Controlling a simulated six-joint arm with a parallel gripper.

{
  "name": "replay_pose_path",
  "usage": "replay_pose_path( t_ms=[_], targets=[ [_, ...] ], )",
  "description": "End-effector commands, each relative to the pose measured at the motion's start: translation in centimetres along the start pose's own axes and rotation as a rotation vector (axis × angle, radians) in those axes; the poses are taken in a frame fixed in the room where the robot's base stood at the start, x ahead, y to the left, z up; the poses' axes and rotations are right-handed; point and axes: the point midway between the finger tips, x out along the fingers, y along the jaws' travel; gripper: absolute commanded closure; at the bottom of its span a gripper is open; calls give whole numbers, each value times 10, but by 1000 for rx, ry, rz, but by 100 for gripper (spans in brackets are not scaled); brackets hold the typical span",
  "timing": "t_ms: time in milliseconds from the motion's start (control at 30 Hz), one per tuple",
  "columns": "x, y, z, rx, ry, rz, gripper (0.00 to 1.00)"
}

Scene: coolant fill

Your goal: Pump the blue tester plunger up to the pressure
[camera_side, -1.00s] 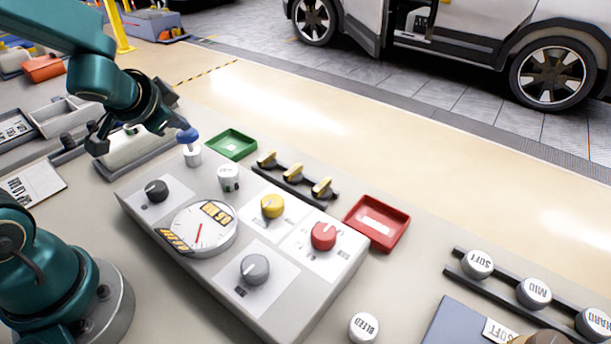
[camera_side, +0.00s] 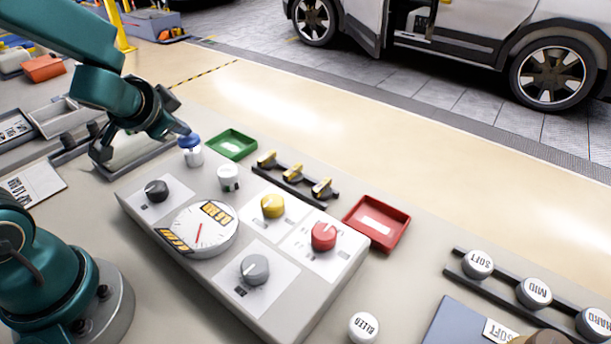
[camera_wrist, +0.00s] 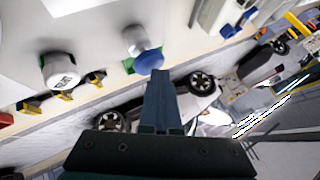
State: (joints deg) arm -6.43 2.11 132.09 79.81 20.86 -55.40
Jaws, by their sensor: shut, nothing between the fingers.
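The blue tester plunger (camera_side: 189,141) has a round blue knob on a pale cylinder at the back left of the grey console. In the side view the knob sits low, close to its cylinder. My gripper (camera_side: 183,131) is shut and empty, its tip at the top of the knob; I cannot tell if it touches. In the wrist view the knob (camera_wrist: 148,62) lies just beyond the tip of my shut gripper (camera_wrist: 158,74). The round white gauge (camera_side: 203,229) has a red needle and yellow-black labels.
The console carries black (camera_side: 157,190), yellow (camera_side: 272,206), red (camera_side: 323,236) and grey (camera_side: 255,269) knobs. A white cap (camera_side: 229,177) stands near the plunger. Beside the console are a green tray (camera_side: 232,145), a rack of yellow-topped pieces (camera_side: 293,173) and a red tray (camera_side: 377,223).

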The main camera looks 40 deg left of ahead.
Motion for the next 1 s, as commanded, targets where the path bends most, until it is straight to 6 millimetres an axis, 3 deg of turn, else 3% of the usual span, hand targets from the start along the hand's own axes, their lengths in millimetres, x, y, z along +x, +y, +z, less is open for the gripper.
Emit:
replay_pose_path(
  t_ms=[1000],
  targets=[
    [6, 4, 6, 0, -6, -1, 100]
  ],
)
